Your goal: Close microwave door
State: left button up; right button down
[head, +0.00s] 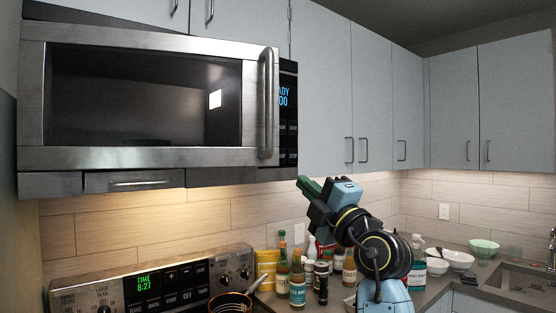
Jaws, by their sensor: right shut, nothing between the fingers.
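The microwave door (145,157) is at the upper left in the head view, a silver frame around a dark window. Its upright bar handle (267,105) is at the right edge. The door covers the left part of the control panel (288,125) and cuts off its blue display text, so it looks slightly ajar; the gap itself is hidden. My right gripper (306,186) is shut and empty, just below and right of the microwave's lower right corner, its green fingers pointing up and left. I see no contact with the door. My left gripper is out of view.
Below the microwave is a stove panel (150,285) with a pan (230,303). Several bottles and a yellow canister (266,268) crowd the counter beneath my right arm. Bowls (457,260) and a sink (520,283) are at right. Closed cabinets (375,100) line the wall.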

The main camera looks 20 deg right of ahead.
aim_at(272, 154)
jog(key=p+x, duration=0.2)
jog(key=x, duration=0.9)
jog(key=shift+w+a+r+p, duration=0.1)
jog(key=shift+w+a+p, duration=0.05)
jog(key=shift+w+p, duration=0.15)
jog(key=shift+w, duration=0.1)
